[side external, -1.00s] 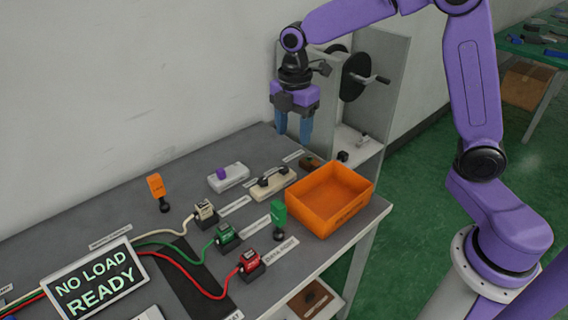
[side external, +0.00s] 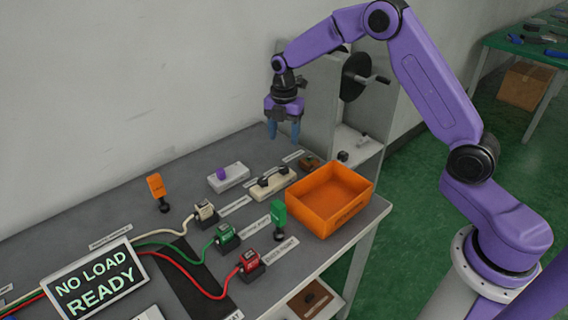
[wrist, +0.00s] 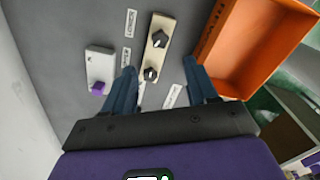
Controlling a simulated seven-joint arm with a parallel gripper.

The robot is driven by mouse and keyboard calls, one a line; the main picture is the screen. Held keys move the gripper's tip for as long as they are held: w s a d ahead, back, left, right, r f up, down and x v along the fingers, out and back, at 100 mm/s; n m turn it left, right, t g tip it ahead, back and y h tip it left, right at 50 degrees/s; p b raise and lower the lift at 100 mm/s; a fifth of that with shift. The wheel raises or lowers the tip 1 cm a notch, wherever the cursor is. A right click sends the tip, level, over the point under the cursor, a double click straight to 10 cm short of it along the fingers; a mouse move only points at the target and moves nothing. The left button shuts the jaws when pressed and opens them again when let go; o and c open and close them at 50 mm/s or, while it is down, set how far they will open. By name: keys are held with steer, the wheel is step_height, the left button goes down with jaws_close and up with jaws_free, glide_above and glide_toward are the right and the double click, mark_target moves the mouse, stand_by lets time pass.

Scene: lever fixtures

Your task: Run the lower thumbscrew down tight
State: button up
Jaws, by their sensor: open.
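A beige block (side external: 272,186) with two black knobs lies on the grey bench, left of the orange tray. In the wrist view the beige block (wrist: 162,24) has one black knob (wrist: 160,40) farther and one black knob (wrist: 151,73) nearer my gripper. I cannot tell whether these knobs are the thumbscrews; no label is readable. My gripper (side external: 283,132) is open and empty, pointing down above the bench's back end. In the wrist view the fingers of my gripper (wrist: 159,72) appear on either side of the nearer knob, well above it.
A white block with a purple knob (side external: 221,173) stands left of the beige block. An orange tray (side external: 322,222) stands to its right. A grey cabinet with a black crank wheel (side external: 355,76) is behind. Cabled plugs and a sign (side external: 98,281) occupy the front left.

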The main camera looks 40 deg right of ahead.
mark_target(284, 167)
step_height(284, 167, down, 11)
steer(key=shift+r, duration=0.1)
stand_by(0.3)
steer(key=c, duration=1.1)
